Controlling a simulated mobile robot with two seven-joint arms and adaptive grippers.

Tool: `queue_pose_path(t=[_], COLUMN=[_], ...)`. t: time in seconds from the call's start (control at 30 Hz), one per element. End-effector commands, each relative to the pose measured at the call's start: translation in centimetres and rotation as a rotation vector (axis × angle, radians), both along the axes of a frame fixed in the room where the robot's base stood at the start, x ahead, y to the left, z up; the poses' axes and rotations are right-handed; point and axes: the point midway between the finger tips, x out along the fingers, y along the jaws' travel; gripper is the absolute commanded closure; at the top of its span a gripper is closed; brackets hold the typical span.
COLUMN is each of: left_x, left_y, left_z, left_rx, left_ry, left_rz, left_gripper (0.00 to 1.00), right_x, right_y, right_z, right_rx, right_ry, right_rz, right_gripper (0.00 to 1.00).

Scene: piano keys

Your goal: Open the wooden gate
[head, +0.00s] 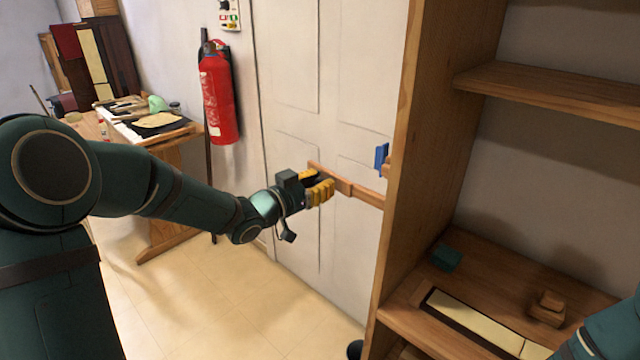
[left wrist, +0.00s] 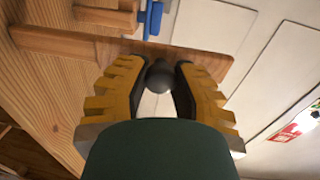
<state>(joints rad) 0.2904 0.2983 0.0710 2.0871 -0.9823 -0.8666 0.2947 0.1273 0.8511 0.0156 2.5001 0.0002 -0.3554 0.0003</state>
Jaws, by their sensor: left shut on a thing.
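The wooden gate (head: 345,186) is a narrow wooden bar that runs from the side of the wooden shelf across the front of a white door. In the left wrist view the bar (left wrist: 75,45) lies just past my fingertips. My left gripper (head: 320,190) is at the bar's far end, away from the shelf. Its yellow fingers (left wrist: 158,78) are closed around a dark round knob (left wrist: 159,74), one on each side. A blue piece (head: 381,157) stands near the bar's shelf end and also shows in the left wrist view (left wrist: 152,18). My right gripper is out of view.
The tall wooden shelf (head: 400,170) stands right of the bar. A red fire extinguisher (head: 218,95) hangs on the wall left of the white door (head: 285,60). A cluttered workbench (head: 165,140) stands at the left. The floor (head: 200,300) before the door is clear.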

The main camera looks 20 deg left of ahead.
Motion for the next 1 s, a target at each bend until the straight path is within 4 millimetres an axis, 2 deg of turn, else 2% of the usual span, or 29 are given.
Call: queue_pose_path(t=[0.27, 0.3, 0.37, 0.77, 0.87, 1.0], left_x=[0.0, 0.0, 0.0, -0.5, -1.5, -3.8], left_y=[-0.1, -0.1, -0.1, 0.3, 0.9, 2.3], left_z=[0.1, 0.1, 0.1, 0.0, 0.1, 0.1], left_rx=[-0.001, -0.001, -0.001, 0.000, 0.002, 0.001], left_ry=[-0.003, -0.003, -0.003, -0.001, -0.002, -0.002], left_rz=[-0.002, -0.002, -0.002, 0.000, 0.001, 0.004], left_gripper=[1.00, 0.59, 0.42, 0.42, 0.42, 0.42], right_x=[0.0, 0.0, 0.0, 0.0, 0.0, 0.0], right_y=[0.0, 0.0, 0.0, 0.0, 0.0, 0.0], right_z=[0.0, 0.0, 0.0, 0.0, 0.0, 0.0], right_rx=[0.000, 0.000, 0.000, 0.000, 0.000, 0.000], right_ry=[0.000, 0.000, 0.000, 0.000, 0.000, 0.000], right_rz=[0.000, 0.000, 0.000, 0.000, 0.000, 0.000], right_gripper=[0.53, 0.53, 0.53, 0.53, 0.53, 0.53])
